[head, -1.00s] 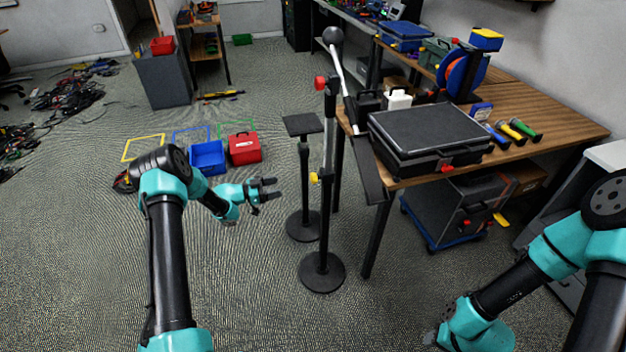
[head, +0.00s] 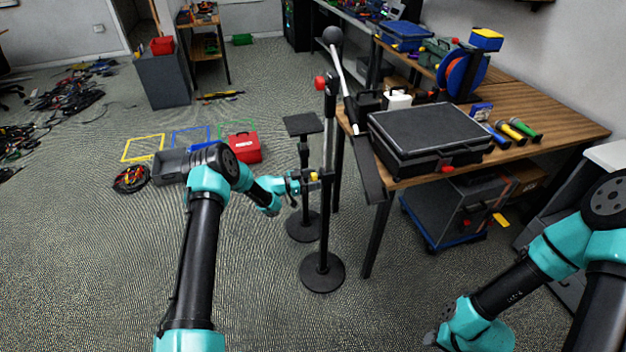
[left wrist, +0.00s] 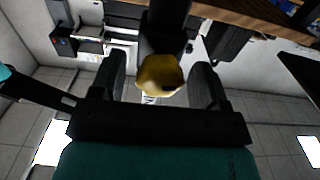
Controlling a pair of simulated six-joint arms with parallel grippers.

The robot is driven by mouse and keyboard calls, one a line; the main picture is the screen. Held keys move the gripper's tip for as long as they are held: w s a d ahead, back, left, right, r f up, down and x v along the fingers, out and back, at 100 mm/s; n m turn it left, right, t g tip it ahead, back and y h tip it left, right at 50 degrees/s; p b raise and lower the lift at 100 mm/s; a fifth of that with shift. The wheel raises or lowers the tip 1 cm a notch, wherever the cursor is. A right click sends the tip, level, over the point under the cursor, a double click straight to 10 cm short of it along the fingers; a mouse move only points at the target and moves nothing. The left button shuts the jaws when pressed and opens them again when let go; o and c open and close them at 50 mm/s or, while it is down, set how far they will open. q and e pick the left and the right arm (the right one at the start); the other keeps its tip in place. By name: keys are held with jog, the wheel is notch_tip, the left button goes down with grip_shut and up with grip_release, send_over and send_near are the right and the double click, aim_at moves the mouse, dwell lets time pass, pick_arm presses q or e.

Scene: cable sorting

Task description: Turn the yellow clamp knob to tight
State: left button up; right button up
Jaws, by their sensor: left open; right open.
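The yellow clamp knob (head: 314,177) sits partway up a black stand pole (head: 325,222) in the head view. In the left wrist view the yellow knob (left wrist: 159,75) is large and lies between the two black fingers. My left gripper (head: 309,179) is at the knob, its fingers open on either side with gaps showing in the left wrist view (left wrist: 160,88). Whether the knob is turned tight cannot be told. My right arm (head: 520,285) is at the lower right of the head view; its gripper fingers are not in view.
A second black stand (head: 303,165) with a flat top is just behind the pole. A wooden table (head: 535,100) with a black case (head: 430,135) is to the right. A red box (head: 244,148) and a grey bin (head: 172,167) are on the floor behind my left arm.

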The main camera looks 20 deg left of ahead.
pick_arm(q)
jog(key=shift+w+d, duration=0.1)
jog(key=shift+d, duration=0.05)
jog(key=c, duration=0.9)
